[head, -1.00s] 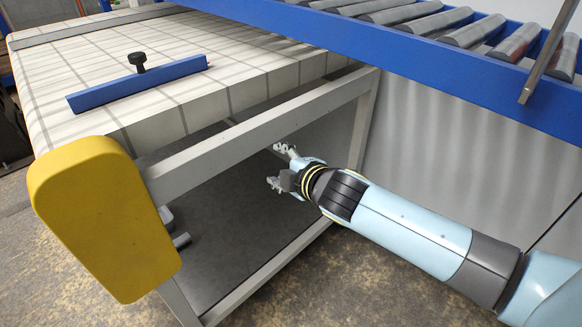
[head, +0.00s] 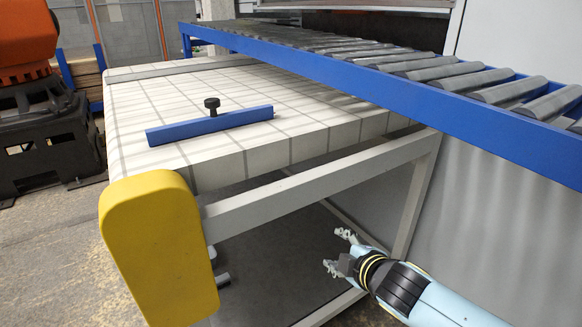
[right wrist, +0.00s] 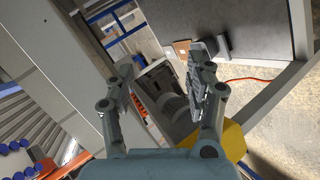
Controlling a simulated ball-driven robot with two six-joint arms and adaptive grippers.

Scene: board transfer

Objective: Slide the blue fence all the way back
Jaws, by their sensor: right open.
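The blue fence (head: 180,132) is a low bar with a black knob (head: 211,105) on top. It lies across the front part of the white gridded conveyor belt (head: 290,110) in the head view. My right gripper (head: 337,251) is open and empty, below the belt's level and to the right of the fence, apart from it. In the right wrist view my right gripper (right wrist: 160,82) shows its two fingers spread with nothing between them. The fence cannot be made out in the right wrist view. My left gripper is not in view.
A yellow end cover (head: 160,250) stands at the belt's front corner. A grey frame rail (head: 300,183) runs below the belt, above my right gripper. A blue-railed roller conveyor (head: 450,110) borders the right side. A grey bar (head: 185,68) crosses the belt's far end. The belt behind the fence is clear.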

